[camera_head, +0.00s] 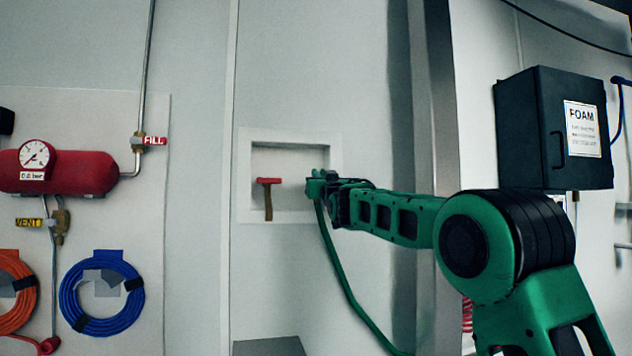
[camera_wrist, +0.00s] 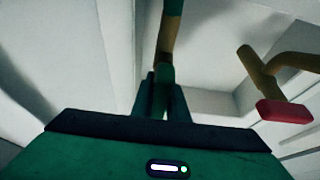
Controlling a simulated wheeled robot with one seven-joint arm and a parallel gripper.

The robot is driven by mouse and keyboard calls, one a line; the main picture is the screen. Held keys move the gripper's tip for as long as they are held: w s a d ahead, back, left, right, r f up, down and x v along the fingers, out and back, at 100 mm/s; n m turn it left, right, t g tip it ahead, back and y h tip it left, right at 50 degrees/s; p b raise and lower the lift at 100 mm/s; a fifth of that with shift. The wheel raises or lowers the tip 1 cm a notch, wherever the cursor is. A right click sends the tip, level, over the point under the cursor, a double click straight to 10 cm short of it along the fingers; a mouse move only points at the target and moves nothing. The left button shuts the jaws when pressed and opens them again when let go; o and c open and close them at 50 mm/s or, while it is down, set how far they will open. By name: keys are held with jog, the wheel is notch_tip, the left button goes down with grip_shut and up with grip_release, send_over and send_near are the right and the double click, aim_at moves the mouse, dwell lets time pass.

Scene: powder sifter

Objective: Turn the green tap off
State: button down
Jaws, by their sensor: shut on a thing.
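The green tap (camera_head: 315,186) is at the right side of a recess in the wall, mostly hidden by my arm in the head view. In the wrist view its brass body (camera_wrist: 168,42) rises above my fingers, with a green part at the top edge. My gripper (camera_wrist: 161,92) is shut on the green handle, which shows narrowly between the two fingers. In the head view my gripper (camera_head: 328,190) reaches into the recess from the right. How far the handle is turned is hard to tell.
A red-handled tap (camera_head: 268,184) sits left of the green one; it also shows in the wrist view (camera_wrist: 284,111). A green hose (camera_head: 345,280) hangs below the recess frame (camera_head: 244,180). A metal post (camera_head: 432,130) and black FOAM box (camera_head: 530,130) stand right.

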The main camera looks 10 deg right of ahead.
jog(key=shift+a+n, duration=0.15)
jog(key=shift+n, duration=0.35)
jog(key=shift+a+f+n+g+y, duration=0.45)
jog(key=shift+n+g+y, duration=0.6)
jog(key=shift+n, duration=2.55)
jog(key=shift+a+f+n+g+y, duration=0.45)
jog(key=shift+n+g+y, duration=0.65)
jog(key=shift+n, duration=2.5)
jog(key=shift+a+f+n+g+y, duration=0.3)
jog(key=shift+f+n+g+y, duration=0.7)
jog(key=shift+n, duration=2.6)
jog(key=shift+r+y, duration=0.35)
jog(key=shift+r, duration=0.1)
jog(key=c, duration=1.7)
grip_release()
jog(key=shift+c, duration=0.2)
jog(key=shift+r, duration=0.1)
jog(key=shift+s+d+t, duration=0.1)
jog(key=shift+t, duration=0.15)
